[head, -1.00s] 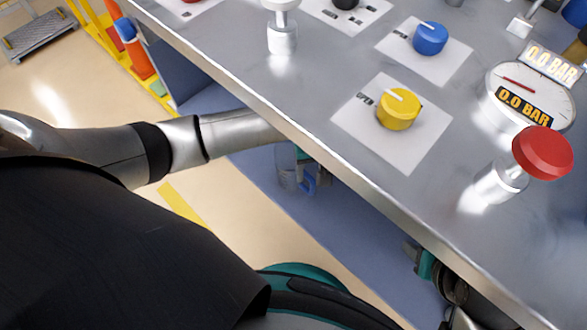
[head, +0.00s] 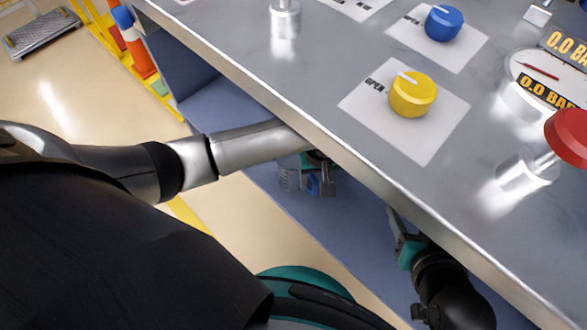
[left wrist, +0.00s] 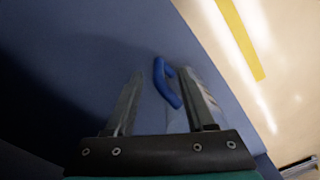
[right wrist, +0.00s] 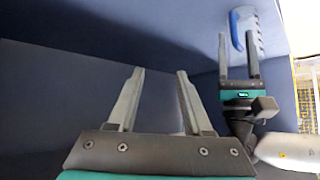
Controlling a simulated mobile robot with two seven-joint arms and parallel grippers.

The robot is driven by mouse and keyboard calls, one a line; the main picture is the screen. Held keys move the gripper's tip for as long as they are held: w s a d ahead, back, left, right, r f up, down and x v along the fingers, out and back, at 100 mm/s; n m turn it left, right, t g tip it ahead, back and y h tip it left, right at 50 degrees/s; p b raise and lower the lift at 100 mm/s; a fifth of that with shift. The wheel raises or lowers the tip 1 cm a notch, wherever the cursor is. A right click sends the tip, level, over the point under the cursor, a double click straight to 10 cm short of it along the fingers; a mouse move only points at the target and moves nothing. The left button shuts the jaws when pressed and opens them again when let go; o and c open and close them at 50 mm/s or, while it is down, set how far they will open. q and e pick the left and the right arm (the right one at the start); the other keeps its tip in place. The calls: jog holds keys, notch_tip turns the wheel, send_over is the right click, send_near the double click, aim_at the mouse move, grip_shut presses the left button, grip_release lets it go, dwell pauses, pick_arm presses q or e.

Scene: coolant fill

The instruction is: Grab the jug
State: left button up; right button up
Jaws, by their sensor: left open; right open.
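The jug is clear with a blue handle and stands on the blue lower shelf, partly hidden by the steel panel's edge. Its clear body (head: 289,177) and blue handle (head: 313,186) show in the head view. My left gripper (left wrist: 161,72) is open at the jug; in the left wrist view the handle (left wrist: 164,82) shows between its fingers. The right wrist view also shows the handle (right wrist: 236,30) and ribbed body (right wrist: 250,28) at the left fingertips. Contact cannot be told. My right gripper (right wrist: 159,72) is open and empty under the panel, away from the jug.
The steel panel (head: 330,90) overhangs the shelf (head: 345,212), with my left forearm reaching below its edge. On it are a yellow knob (head: 412,95), a blue knob (head: 444,22), a red knob (head: 570,135) and a gauge. Floor is open at left.

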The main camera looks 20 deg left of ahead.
pick_arm(q)
jog(key=shift+f+b, duration=0.4)
jog(key=shift+f, duration=0.4)
jog(key=shift+f+b, duration=0.35)
jog(key=shift+f, duration=0.2)
pick_arm(e)
jog(key=shift+w+a+r+t+y, duration=0.2)
jog(key=shift+a+t+y, duration=0.1)
jog(key=shift+a+t, duration=0.2)
jog(key=shift+w+a+r+t+y, duration=0.15)
jog(key=shift+a+t+y, duration=0.15)
jog(key=shift+a+t, duration=0.2)
jog(key=shift+w+a+r+t+y, duration=0.2)
jog(key=shift+a+t+y, duration=0.15)
jog(key=shift+a, duration=0.2)
pick_arm(q)
jog(key=shift+c, duration=0.3)
grip_shut()
